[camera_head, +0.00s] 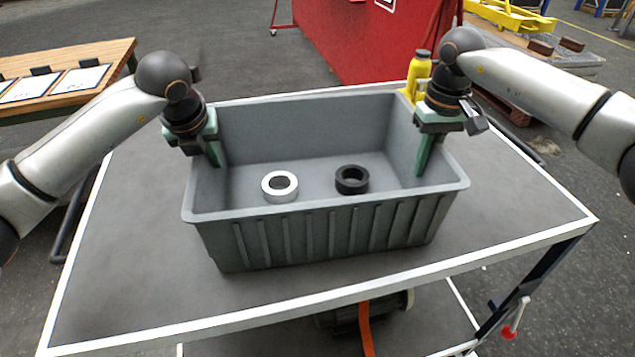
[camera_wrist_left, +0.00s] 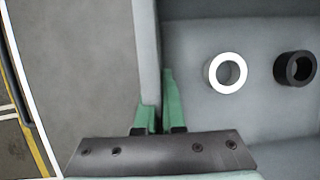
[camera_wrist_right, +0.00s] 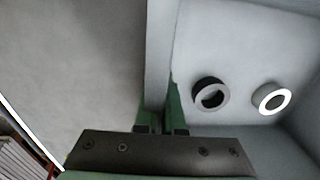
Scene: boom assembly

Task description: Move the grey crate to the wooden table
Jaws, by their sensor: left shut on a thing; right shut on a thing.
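The grey crate (camera_head: 330,235) sits on a grey cart top (camera_head: 120,270) with a white edge. Inside lie a white ring (camera_head: 280,186) and a black ring (camera_head: 352,180), apart from each other. My left gripper (camera_head: 212,158) is shut on the crate's left wall, one finger inside and one outside; the left wrist view shows this wall (camera_wrist_left: 148,50) between the green fingers. My right gripper (camera_head: 424,155) is shut on the crate's right wall in the same way, seen in the right wrist view (camera_wrist_right: 158,60). The wooden table (camera_head: 110,55) stands at the far left.
Papers or trays (camera_head: 80,79) lie on the wooden table. A yellow bottle (camera_head: 418,75) stands behind the crate's right rear corner. A red cabinet (camera_head: 350,40) is behind the cart. Open floor (camera_head: 230,50) lies between cart, table and cabinet.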

